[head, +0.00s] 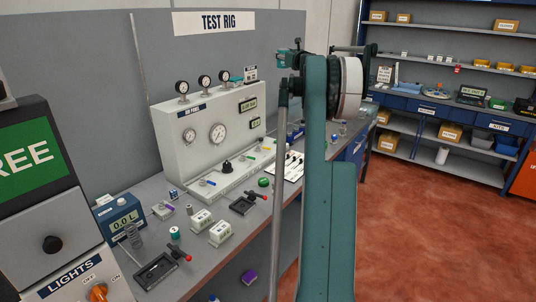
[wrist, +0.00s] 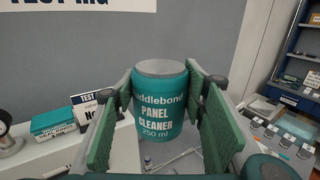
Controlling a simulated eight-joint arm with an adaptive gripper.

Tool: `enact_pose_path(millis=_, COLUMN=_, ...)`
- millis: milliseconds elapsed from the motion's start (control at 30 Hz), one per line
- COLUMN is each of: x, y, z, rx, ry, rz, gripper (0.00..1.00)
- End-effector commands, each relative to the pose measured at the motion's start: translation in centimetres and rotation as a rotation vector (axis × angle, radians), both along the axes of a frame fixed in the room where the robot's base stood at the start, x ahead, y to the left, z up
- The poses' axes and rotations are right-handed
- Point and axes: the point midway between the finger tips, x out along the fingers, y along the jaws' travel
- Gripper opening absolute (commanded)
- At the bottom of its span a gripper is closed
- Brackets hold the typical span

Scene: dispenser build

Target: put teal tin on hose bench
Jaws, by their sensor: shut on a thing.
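The teal tin (wrist: 160,105) has a grey lid and a white label reading "PANEL CLEANER 250 ml". In the wrist view it stands upright between the green pads of my gripper (wrist: 162,88), which is shut on it. The grey panel and bench lie beyond and below it, with the tin held up in front of the wall. In the head view my arm rises through the middle and I cannot clearly make out the tin at its end. No sign I can read names a hose bench.
The test rig bench (head: 205,262) carries a gauge panel (head: 175,140), small boxes and clamps. A teal box (wrist: 52,122) sits on the panel's top beside a sign. A shelved bench with blue drawers (head: 425,108) stands at back right, with goods on it. Open red floor lies between.

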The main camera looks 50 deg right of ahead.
Motion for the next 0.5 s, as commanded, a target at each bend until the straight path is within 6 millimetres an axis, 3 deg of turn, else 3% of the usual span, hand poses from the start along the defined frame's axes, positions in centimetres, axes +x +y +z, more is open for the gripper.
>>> enact_pose_path(millis=100, x=-2.5, y=-3.2, z=-0.5, rx=0.000, ry=0.000, rz=-0.019, gripper=0.22)
enact_pose_path(millis=500, x=-8.2, y=-9.6, z=-1.9, rx=0.000, ry=0.000, rz=-0.056, gripper=0.22)
